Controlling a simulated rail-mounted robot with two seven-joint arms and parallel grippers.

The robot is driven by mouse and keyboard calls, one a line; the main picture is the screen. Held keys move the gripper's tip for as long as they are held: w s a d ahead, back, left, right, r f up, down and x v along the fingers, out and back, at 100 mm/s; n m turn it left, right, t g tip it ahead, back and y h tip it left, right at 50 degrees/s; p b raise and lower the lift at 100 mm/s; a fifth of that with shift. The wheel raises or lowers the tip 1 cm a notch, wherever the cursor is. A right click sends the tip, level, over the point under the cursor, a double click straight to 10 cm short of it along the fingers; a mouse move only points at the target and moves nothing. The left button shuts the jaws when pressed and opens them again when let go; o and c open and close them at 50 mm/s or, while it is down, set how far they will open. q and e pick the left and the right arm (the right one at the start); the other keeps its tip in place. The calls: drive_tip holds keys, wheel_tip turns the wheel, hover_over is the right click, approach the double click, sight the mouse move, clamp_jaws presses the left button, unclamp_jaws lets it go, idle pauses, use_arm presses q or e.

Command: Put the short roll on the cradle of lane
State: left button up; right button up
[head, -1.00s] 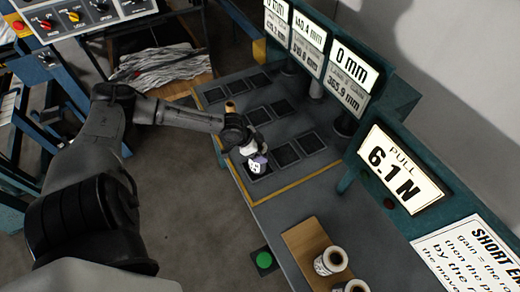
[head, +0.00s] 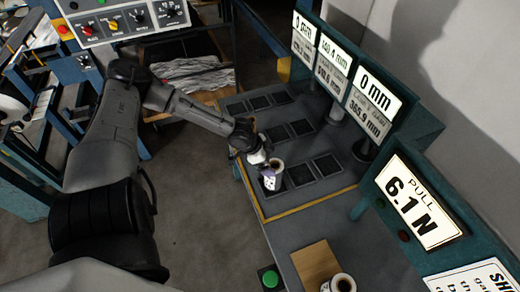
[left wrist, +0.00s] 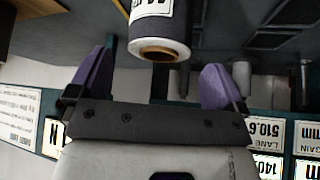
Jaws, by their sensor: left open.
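In the left wrist view the roll (left wrist: 158,28) lies beyond and between the two purple fingers, with gaps on both sides; the left gripper (left wrist: 160,78) is open. I cannot tell how squarely the roll sits on the pad. Another white roll (head: 340,284) stands by a brown board at the bottom edge. My right gripper is out of view.
Several black square pads lie in rows on the bench (head: 310,205); the other pads look empty. Displays on posts stand behind them, including a 0 mm screen (head: 375,100). A PULL 6.1 N display (head: 412,200) is at right. A green button (head: 270,279) is at the front.

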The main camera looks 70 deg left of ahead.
use_arm(q)
drive_tip(key=p+v, duration=0.2)
drive_tip(key=v, duration=0.4)
drive_tip(key=s+d+f+m, duration=0.1)
drive_tip(key=s+d+f, duration=0.15)
drive_tip(key=d, duration=0.45)
drive_tip(key=s+d+f+g+h, duration=0.1)
drive_tip(key=s+d+f, duration=0.15)
drive_tip(key=d, duration=0.45)
drive_tip(key=s+d+f+m, duration=0.1)
drive_tip(key=s+d+f, duration=0.1)
drive_tip(key=d+f, duration=0.3)
drive_tip(key=s+d+r+n+g+y, duration=0.1)
drive_tip(key=s+d+r+n+y, duration=0.2)
drive_tip(key=s+d, duration=0.3)
drive_tip(key=shift+s+d+r+n, duration=0.25)
drive_tip(key=shift+d+n, duration=0.65)
drive_tip(key=shift+d, duration=0.1)
drive_tip(key=shift+r, duration=0.1)
